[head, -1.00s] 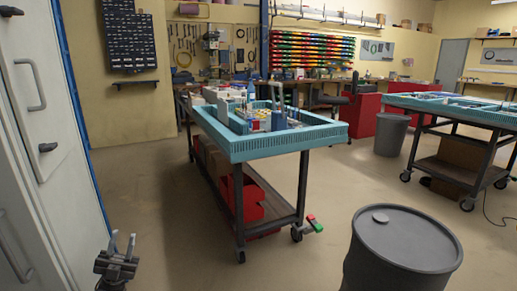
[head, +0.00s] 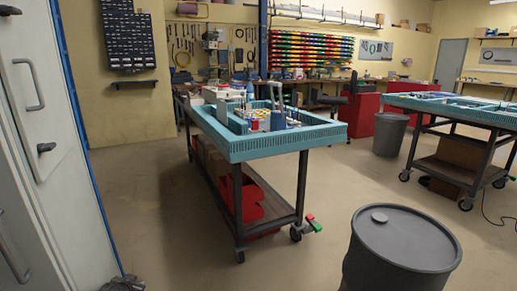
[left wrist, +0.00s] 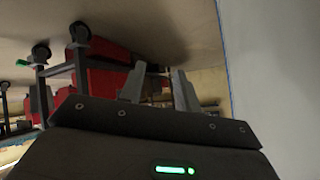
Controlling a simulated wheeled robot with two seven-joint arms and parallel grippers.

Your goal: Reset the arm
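My left gripper (head: 122,284) shows only as a dark sliver at the bottom edge of the head view, near the foot of the white cabinet. Its fingers there are cut off or too small to read. In the left wrist view the two grey fingers of the left gripper (left wrist: 159,82) stand apart with nothing between them. My right gripper is in neither view.
The white cabinet (head: 50,160) stands close at the left. A turquoise-topped cart (head: 262,146) with red bins (head: 238,195) below is ahead. A dark drum (head: 405,245) stands at the front right. Floor between cabinet and cart is clear.

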